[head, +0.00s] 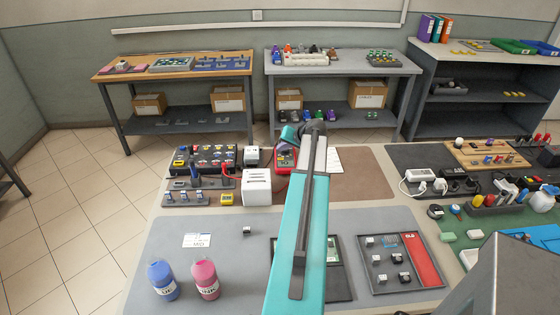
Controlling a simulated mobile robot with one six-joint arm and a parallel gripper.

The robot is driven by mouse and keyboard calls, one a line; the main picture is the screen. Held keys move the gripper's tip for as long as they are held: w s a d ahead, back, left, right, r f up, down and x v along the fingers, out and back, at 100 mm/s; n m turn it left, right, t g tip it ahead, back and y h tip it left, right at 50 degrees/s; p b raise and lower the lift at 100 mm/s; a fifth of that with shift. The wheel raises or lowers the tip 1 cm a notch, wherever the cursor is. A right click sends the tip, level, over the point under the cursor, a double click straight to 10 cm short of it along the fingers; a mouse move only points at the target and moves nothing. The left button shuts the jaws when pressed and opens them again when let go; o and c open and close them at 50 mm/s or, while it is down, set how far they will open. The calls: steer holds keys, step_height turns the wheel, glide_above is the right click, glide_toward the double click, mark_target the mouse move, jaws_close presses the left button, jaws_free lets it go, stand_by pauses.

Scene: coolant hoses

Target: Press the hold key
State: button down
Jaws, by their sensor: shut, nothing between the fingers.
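A red multimeter (284,164) with a dark face sits near the middle of the work table, just beyond the white box. Its keys are too small to tell apart, and I cannot make out the hold key. My teal arm reaches forward and covers the meter's right side. My gripper (288,143) is at the far end of the arm, over or beside the top of the meter. It is small and partly hidden; it looks shut with nothing held. I cannot tell whether it touches the meter.
A white box (257,187) stands close in front of the meter, and a white sheet (333,160) lies to its right. A dark rack (203,159) and screwdriver stand (186,198) are at left. Blue (163,281) and pink (205,279) bottles stand in front. The brown mat (365,172) is mostly bare.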

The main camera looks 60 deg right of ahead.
steer(key=shift+f+b, duration=0.55)
steer(key=shift+f, duration=0.65)
steer(key=shift+f+b, duration=0.75)
steer(key=shift+b, duration=0.05)
stand_by(2.1)
steer(key=shift+r, duration=0.1)
stand_by(0.3)
steer(key=shift+r, duration=0.65)
steer(key=shift+r, duration=0.15)
steer(key=shift+r+p, duration=1.15)
steer(key=shift+r, duration=1.25)
steer(key=shift+s, duration=0.2)
